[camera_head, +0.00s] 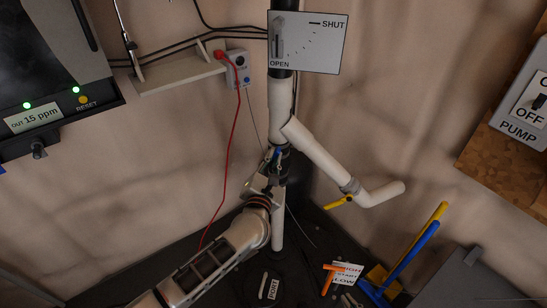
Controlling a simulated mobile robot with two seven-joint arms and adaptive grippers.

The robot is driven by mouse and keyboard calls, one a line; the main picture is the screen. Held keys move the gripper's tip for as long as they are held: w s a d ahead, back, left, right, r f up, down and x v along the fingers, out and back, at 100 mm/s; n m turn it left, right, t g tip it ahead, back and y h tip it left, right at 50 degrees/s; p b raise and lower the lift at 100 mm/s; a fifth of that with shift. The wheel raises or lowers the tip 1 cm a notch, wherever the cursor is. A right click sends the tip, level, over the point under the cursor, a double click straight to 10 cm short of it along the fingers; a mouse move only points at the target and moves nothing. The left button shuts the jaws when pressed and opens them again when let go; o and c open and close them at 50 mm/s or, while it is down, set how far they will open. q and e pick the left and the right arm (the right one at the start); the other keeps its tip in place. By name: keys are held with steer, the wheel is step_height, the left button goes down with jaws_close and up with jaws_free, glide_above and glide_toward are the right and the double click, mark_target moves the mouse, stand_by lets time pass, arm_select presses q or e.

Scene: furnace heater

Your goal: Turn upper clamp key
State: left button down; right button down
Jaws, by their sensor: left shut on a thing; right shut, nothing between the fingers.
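The vertical white pipe (281,96) runs down the corner and has a dark clamp or coupling around it at mid-height. My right gripper is not seen.
A white branch pipe (318,156) with a yellow handle (339,202) slopes right. A SHUT/OPEN sign (314,43) is above. A red cable (235,135) hangs from a meter (237,68) at left. Yellow and blue handles (411,249) and a HIGH/LOW card (346,273) are lower right.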

arm_select(q)
steer(key=c, duration=2.1)
jaws_free()
steer(key=shift+c, duration=0.2)
steer(key=shift+s, duration=0.1)
steer(key=v, duration=1.2)
